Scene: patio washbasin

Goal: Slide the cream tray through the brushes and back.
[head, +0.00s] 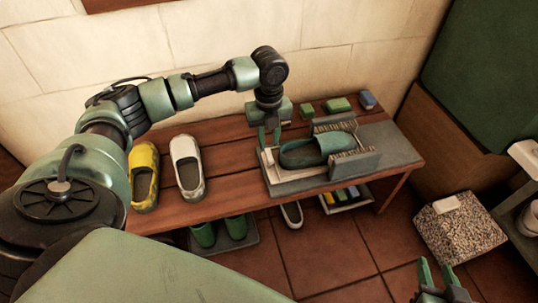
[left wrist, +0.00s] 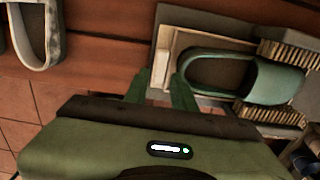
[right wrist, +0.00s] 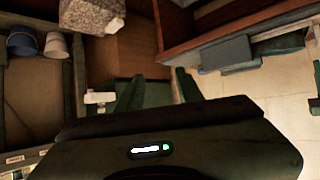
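The cream tray (head: 300,175) lies on a grey base at the right part of the wooden bench, with a green clog (head: 302,153) on it. In the left wrist view the clog (left wrist: 217,74) points its toe right, between two rows of bristles (left wrist: 270,111). The brushes (head: 352,160) flank the toe in the head view. My left gripper (head: 269,141) points down over the tray's left end, fingers apart. In the left wrist view the tray's end lies between or just below its fingertips (left wrist: 161,76); contact is unclear. My right gripper (head: 437,270) is open and empty, low at the front right.
A yellow clog (head: 144,178) and a whitish clog (head: 188,168) stand at the bench's left. Green and blue blocks (head: 338,104) lie behind the brushes. A speckled block (head: 462,232) stands right of the bench.

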